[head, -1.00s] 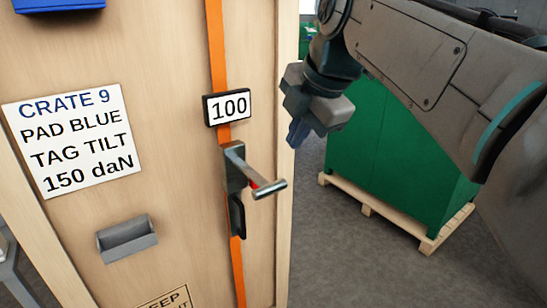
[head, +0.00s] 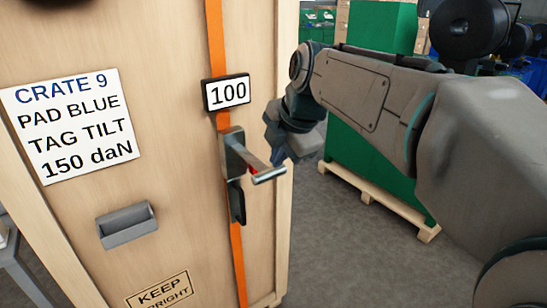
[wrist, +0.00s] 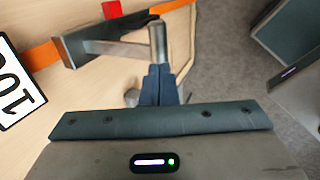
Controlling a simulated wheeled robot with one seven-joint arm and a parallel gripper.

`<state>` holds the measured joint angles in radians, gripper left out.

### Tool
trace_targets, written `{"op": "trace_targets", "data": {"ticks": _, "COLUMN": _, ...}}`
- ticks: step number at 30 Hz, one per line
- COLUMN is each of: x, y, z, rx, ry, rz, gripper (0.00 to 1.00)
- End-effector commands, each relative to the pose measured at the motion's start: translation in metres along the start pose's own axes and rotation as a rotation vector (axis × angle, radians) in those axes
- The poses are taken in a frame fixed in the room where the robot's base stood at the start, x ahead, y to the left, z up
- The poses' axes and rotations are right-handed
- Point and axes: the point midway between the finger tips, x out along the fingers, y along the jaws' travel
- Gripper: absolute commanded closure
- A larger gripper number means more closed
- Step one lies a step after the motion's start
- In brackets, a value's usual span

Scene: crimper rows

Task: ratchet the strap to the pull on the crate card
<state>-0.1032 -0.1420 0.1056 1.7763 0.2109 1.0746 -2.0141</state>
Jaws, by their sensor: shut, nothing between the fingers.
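The crate card (head: 72,126) on the wooden crate reads CRATE 9, PAD BLUE, TAG TILT, 150 daN. An orange strap (head: 217,45) runs down the crate face. A black-framed display (head: 227,93) on it reads 100. Below is the ratchet (head: 233,155), its metal handle (head: 268,174) sticking out from the crate. The handle bar also shows in the wrist view (wrist: 158,42). My gripper (head: 282,156) is shut and empty, just behind and right of the handle in the head view. In the wrist view its fingers (wrist: 160,72) are together, close to the bar's end; contact cannot be told.
A grey empty holder (head: 127,225) is fixed to the crate face, with a KEEP UPRIGHT label (head: 160,292) below. A green crate on a wooden pallet (head: 380,200) stands behind my arm. Grey floor (head: 345,260) is clear at right of the crate.

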Motion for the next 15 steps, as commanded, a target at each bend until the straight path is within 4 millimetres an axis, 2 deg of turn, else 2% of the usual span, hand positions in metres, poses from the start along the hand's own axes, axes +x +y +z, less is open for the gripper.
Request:
{"op": "trace_targets", "data": {"ticks": 3, "x": 0.017, "y": 0.0, "z": 0.0, "rx": 0.0, "ry": 0.001, "rz": -0.002, "gripper": 1.0}}
{"op": "trace_targets", "data": {"ticks": 6, "x": 0.025, "y": 0.0, "z": 0.0, "rx": 0.0, "ry": 0.001, "rz": -0.001, "gripper": 1.0}}
{"op": "trace_targets", "data": {"ticks": 15, "x": 0.03, "y": 0.0, "z": 0.0, "rx": 0.0, "ry": 0.0, "rz": 0.001, "gripper": 1.0}}
